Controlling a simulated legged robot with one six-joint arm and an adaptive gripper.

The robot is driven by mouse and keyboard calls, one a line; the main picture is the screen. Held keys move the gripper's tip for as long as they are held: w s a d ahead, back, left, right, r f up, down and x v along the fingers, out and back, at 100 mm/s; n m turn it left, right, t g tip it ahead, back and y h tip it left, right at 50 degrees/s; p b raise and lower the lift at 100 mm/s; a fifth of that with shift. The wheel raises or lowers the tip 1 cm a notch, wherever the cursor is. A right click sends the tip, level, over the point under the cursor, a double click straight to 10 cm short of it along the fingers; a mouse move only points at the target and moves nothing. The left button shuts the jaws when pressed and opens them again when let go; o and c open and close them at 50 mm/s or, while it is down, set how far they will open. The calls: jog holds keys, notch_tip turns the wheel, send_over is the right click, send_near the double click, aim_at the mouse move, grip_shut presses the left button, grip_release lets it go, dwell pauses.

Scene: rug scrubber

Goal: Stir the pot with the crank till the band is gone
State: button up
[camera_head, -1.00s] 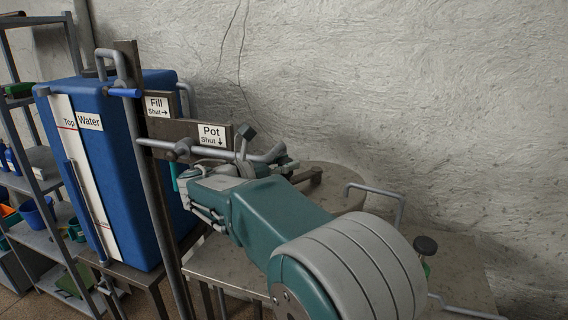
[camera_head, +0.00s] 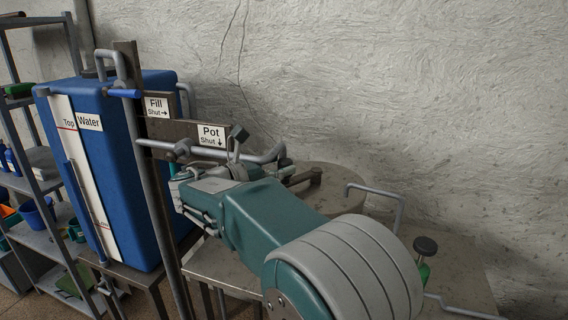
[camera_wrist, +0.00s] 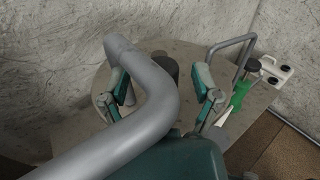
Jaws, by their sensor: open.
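The round grey-beige pot (camera_head: 338,196) stands against the wall, partly behind my arm; its top also shows in the wrist view (camera_wrist: 188,54). A dark crank bar (camera_head: 306,177) shows over the pot. In the wrist view a dark upright grip (camera_wrist: 166,66), apparently the crank's, stands between the fingers of my open gripper (camera_wrist: 161,80). I cannot tell whether either finger touches it. The gripper is mostly hidden in the head view. No band is visible; the pot's inside is hidden.
A bent grey pipe (camera_wrist: 150,118) crosses close in front of the gripper; it runs below the Pot sign (camera_head: 211,135) in the head view. A blue water tank (camera_head: 150,190) stands left. A grey rail (camera_head: 378,190) and a green-handled tool (camera_wrist: 240,94) are right of the pot.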

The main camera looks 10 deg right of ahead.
jog(key=v, duration=1)
jog(key=shift+a, duration=0.35)
jog(key=shift+s, duration=0.1)
